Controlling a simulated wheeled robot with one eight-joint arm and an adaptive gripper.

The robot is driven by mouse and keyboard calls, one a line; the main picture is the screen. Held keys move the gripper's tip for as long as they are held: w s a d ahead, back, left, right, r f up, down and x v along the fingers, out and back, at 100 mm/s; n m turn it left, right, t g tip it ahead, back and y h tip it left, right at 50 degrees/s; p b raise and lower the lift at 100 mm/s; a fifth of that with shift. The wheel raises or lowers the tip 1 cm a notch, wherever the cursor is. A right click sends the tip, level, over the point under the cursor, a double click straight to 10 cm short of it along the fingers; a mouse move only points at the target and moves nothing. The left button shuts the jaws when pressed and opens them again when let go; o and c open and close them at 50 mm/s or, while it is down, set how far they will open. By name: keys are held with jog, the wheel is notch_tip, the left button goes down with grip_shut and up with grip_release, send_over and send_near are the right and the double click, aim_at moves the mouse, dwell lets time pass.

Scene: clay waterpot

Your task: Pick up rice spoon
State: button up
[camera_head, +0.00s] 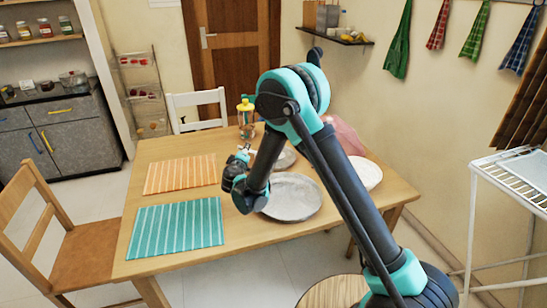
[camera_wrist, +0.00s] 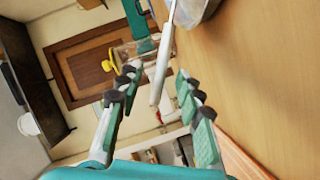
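A long, thin white piece (camera_wrist: 161,70), which looks like the handle of the rice spoon, extends from the top edge of the wrist view down between my fingertips. Its other end is out of that view. My gripper (camera_wrist: 156,82) is open, with a finger on each side of the white piece and gaps showing. In the head view my gripper (camera_head: 241,160) is low over the middle of the wooden table (camera_head: 190,255), beside the round metal plate. My arm hides part of the table there, and I cannot make out the spoon clearly.
The large metal plate (camera_head: 293,200) is in front of my gripper. A yellow-topped jar (camera_head: 246,120) stands behind it. Orange (camera_head: 180,174) and teal (camera_head: 175,226) mats lie left. A white plate (camera_head: 367,174) is right. Chairs stand at the left (camera_head: 75,250) and behind (camera_head: 198,100).

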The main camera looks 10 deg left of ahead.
jog(key=shift+x, duration=1.15)
jog(key=shift+c, duration=0.5)
grip_shut()
notch_tip(320, 180, up, 20)
